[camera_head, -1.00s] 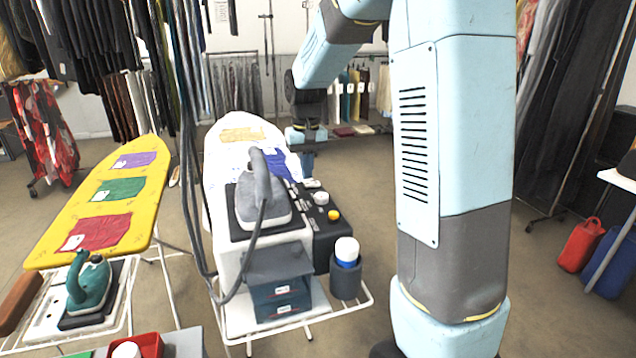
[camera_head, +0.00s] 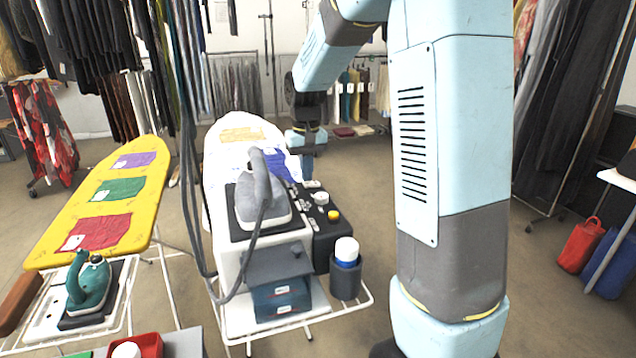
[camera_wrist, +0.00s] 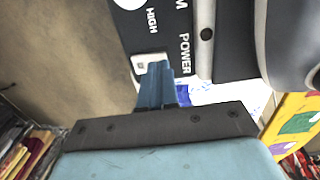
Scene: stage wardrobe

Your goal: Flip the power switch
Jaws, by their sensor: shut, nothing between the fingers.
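The steam station has a black control panel (camera_head: 327,240) with knobs, on the white ironing board (camera_head: 215,165). In the wrist view the panel (camera_wrist: 150,40) carries the printed words POWER and HIGH. A small pale switch plate (camera_wrist: 139,62) sits near the word POWER, at the panel's end. My gripper (camera_head: 307,176) points down at the far end of the panel. In the wrist view my gripper (camera_wrist: 157,66) is shut and empty. Its blue fingertips overlap the pale plate and hide part of it. I cannot tell whether they touch it, or the switch's position.
A grey iron (camera_head: 250,205) rests on the station, its hose hanging at the left. A grey cup with a white-capped bottle (camera_head: 346,250) stands at the front right. A yellow ironing board (camera_head: 140,205) with a teal iron (camera_head: 88,283) is at left. The floor at right has free room.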

